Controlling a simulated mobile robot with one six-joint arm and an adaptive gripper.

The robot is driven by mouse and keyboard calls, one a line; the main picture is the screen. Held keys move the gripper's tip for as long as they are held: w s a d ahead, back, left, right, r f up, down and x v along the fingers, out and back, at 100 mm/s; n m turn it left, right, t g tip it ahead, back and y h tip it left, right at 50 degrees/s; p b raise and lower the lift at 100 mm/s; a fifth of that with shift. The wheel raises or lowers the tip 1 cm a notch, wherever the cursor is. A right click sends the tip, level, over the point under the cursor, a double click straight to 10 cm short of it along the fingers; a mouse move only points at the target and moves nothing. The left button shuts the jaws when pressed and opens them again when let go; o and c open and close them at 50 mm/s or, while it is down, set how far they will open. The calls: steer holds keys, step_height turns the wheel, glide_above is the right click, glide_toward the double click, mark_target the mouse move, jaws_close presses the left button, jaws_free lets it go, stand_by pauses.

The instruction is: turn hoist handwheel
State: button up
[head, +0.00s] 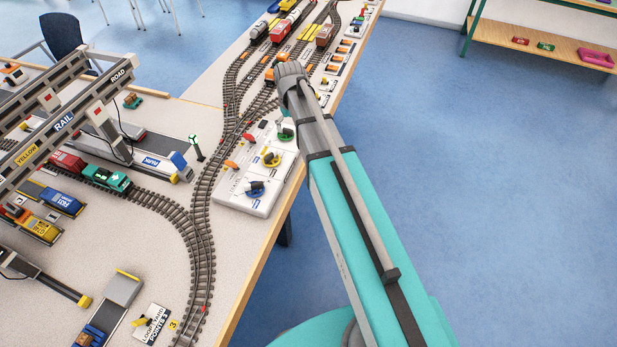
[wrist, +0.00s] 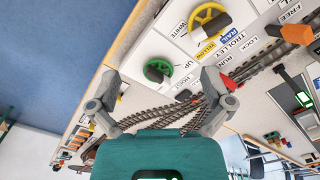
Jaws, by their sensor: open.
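No hoist label is readable. My gripper (wrist: 165,92) is open and empty. In the wrist view its fingers stand apart, with the green wheel just ahead between them; contact is not visible. The head view does not clearly show the fingers.
Toy tracks (head: 203,205) run left of the box, with a green signal (head: 195,148) beside them. Gantry cranes (head: 62,122) and wagons fill the left of the table. Blue floor is clear at right.

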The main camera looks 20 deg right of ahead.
steer(key=s+f+b, duration=0.1)
steer(key=s+f, duration=0.1)
steer(key=s, duration=0.7)
steer(key=s+f+m+b, duration=0.1)
steer(key=s+b, duration=0.1)
steer(key=s, duration=0.6)
steer(key=shift+s+f, duration=0.35)
steer(key=shift+s, duration=0.05)
steer(key=shift+w, duration=0.1)
steer(key=c, duration=0.3)
steer(key=shift+w+r+n, duration=0.15)
steer(key=shift+w, duration=0.45)
steer(key=shift+w+r+n, duration=0.15)
steer(key=shift+w, duration=0.4)
steer(key=c, duration=0.4)
steer(key=shift+o, duration=0.2)
step_height(320, 180, up, 5)
steer(key=n+p, duration=0.5)
steer(key=n, duration=0.4)
glide_above(285, 129)
steer(key=shift+w+d+r, duration=0.1)
steer(key=shift+r, duration=0.05)
step_height(285, 129, down, 14)
steer(key=b, duration=1.3)
steer(key=shift+r, duration=0.1)
